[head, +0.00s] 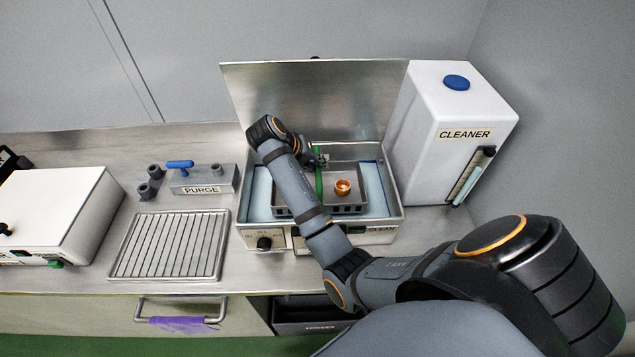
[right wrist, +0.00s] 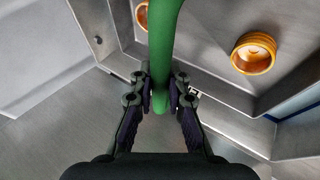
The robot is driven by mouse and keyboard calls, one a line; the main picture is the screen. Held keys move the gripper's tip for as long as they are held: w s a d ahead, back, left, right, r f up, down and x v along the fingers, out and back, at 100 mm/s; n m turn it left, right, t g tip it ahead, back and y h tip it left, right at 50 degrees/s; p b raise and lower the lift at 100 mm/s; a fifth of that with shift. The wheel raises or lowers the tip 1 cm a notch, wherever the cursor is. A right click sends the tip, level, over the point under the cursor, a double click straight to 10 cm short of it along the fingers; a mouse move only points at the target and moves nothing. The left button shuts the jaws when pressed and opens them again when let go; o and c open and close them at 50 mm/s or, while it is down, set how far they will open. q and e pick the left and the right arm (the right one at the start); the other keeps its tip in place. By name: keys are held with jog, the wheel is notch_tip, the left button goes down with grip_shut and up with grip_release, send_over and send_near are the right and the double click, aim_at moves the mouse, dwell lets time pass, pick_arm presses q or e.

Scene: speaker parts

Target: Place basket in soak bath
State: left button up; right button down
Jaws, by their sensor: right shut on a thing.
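The soak bath (head: 264,229) is a metal tank with its lid (head: 330,95) raised behind it and pale blue liquid inside. My arm hides the bath's left part. My left gripper is not seen.
A white CLEANER container (head: 440,110) stands close right of the bath. Left are a wire rack (head: 170,245), a PURGE block (head: 205,180) with a blue lever, and a white box (head: 55,210). A purple cloth (head: 183,323) hangs on the front rail.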

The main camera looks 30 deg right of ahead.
notch_tip(320, 180, down, 2)
jog(key=shift+f, duration=0.2)
notch_tip(320, 180, down, 3)
jog(key=shift+f+p, duration=0.2)
jog(key=shift+p, duration=0.25)
jog(key=shift+f, duration=0.25)
jog(key=c, duration=1.3)
grip_release()
